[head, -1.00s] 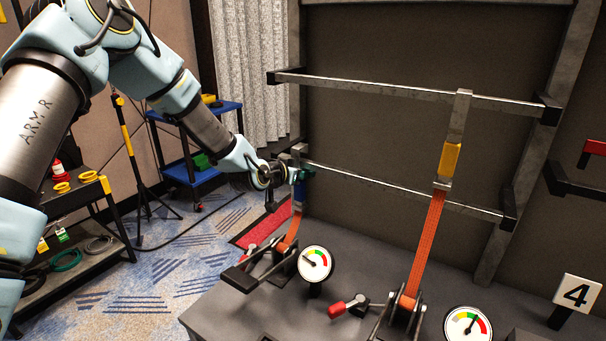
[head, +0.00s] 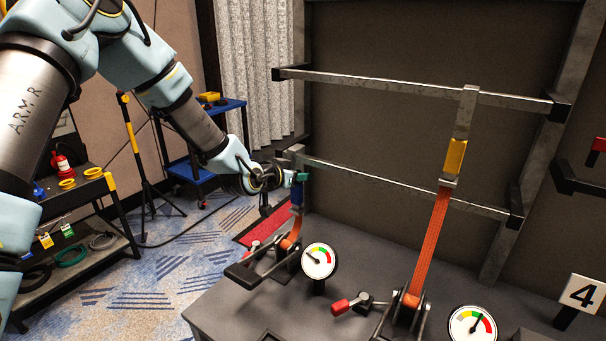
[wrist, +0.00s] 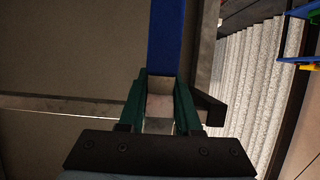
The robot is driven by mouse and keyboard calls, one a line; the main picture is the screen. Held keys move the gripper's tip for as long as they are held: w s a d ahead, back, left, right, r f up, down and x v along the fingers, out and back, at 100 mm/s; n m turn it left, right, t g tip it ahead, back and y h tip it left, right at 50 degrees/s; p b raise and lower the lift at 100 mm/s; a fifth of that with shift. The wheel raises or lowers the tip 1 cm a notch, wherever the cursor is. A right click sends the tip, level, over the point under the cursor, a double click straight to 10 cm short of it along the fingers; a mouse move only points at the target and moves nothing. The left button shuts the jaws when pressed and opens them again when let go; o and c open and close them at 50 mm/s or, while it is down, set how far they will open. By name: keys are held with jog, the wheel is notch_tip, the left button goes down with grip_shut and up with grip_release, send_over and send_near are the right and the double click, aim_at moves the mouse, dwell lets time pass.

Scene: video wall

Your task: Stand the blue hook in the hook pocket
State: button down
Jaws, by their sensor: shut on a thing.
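The blue hook (head: 297,196) is below my gripper (head: 301,177), with an orange strap (head: 292,236) running from its lower end to a ratchet (head: 286,257) on the grey bench. My gripper's green fingers are shut on the hook's pale metal part. In the wrist view the blue hook (wrist: 166,40) stretches away from between the fingers (wrist: 159,105). The hook's top is near the left end of the lower rail (head: 400,189); I cannot tell whether it touches. A dark recess (head: 268,336) is cut off at the picture's bottom edge; I cannot tell whether it is the hook pocket.
A yellow hook (head: 454,157) hangs from the upper rail (head: 400,85), its orange strap running down to a second ratchet (head: 409,299). Two gauges (head: 319,261) and a red-handled lever (head: 345,305) stand on the bench. A tool cart (head: 80,225) is at left.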

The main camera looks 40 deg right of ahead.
jog(key=shift+s+a+b, duration=0.15)
jog(key=shift+s+a, duration=0.15)
jog(key=shift+a, duration=0.65)
jog(key=shift+s+a+b, duration=0.15)
jog(key=shift+s+a, duration=0.1)
jog(key=shift+a, duration=0.7)
